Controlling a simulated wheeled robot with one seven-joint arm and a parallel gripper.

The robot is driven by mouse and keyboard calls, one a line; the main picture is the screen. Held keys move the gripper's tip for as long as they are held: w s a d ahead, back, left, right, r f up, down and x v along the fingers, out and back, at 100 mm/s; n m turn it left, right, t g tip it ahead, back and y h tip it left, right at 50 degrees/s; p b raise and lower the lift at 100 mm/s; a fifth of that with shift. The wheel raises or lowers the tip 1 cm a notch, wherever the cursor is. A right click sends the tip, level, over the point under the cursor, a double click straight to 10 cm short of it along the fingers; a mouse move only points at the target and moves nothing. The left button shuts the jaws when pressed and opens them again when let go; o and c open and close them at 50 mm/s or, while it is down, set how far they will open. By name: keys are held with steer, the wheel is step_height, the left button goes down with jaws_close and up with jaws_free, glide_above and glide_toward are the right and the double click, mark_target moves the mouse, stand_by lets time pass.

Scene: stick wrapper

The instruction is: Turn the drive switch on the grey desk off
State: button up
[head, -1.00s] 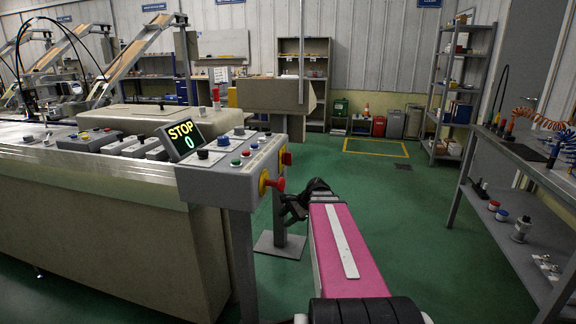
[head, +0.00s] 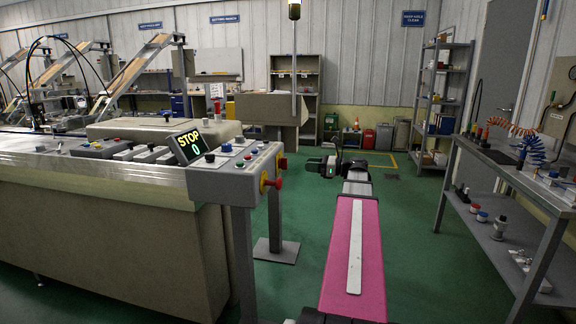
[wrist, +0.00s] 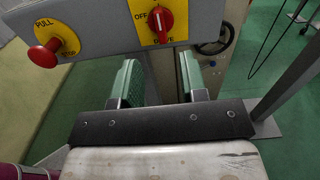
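The drive switch (wrist: 163,20) is a red knob on a yellow plate marked OFF on the left and DRIVE below. It sits on the side face of the grey desk (head: 232,185), and the plate's top is cut off in the wrist view. The knob stands nearly upright, and I cannot tell its setting for sure. In the head view the switch (head: 282,163) is seen edge-on. My gripper (wrist: 160,78) is open and empty, with its two green-padded fingers apart below the switch in the picture. In the head view my gripper (head: 315,166) is right of the desk, apart from it.
A red PULL STOP button (wrist: 44,54) on a yellow plate sticks out left of the switch. The desk's display (head: 189,146) reads STOP and 0. A workbench (head: 520,175) stands at the right. Green floor lies open between desk and bench.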

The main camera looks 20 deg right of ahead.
mark_target(283, 164)
steer(key=x, duration=0.9)
jaws_close()
